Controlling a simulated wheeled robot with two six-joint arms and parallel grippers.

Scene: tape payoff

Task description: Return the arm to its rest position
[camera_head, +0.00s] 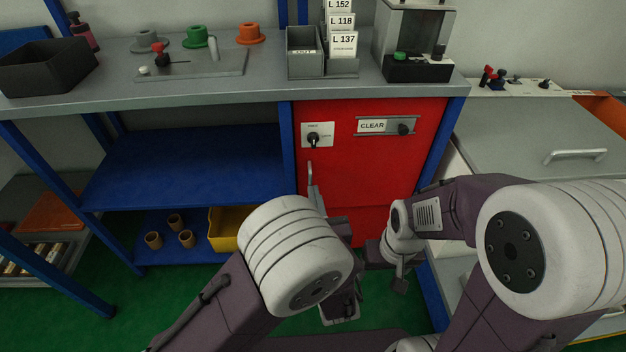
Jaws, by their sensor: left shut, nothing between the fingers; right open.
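My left arm comes in from the bottom left, its large white joint in front of the red cabinet's lower part. My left gripper (345,308) is folded down just beyond that joint and partly hidden by it; it is shut and holds nothing I can see. My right arm comes in from the bottom right and bends to the left. My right gripper (399,285) hangs down above the floor, in front of the cabinet's lower right corner. It is open and empty; its fingers look small and dark. Both grippers are below the bench top and apart from it.
The grey bench top (270,88) carries a black bin (45,68), colored tape spools (196,36), a card holder and a machine (415,40). The red cabinet (350,170) has a knob and a CLEAR plate. A yellow bin (224,240) stands low. A grey handled lid (535,135) is right.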

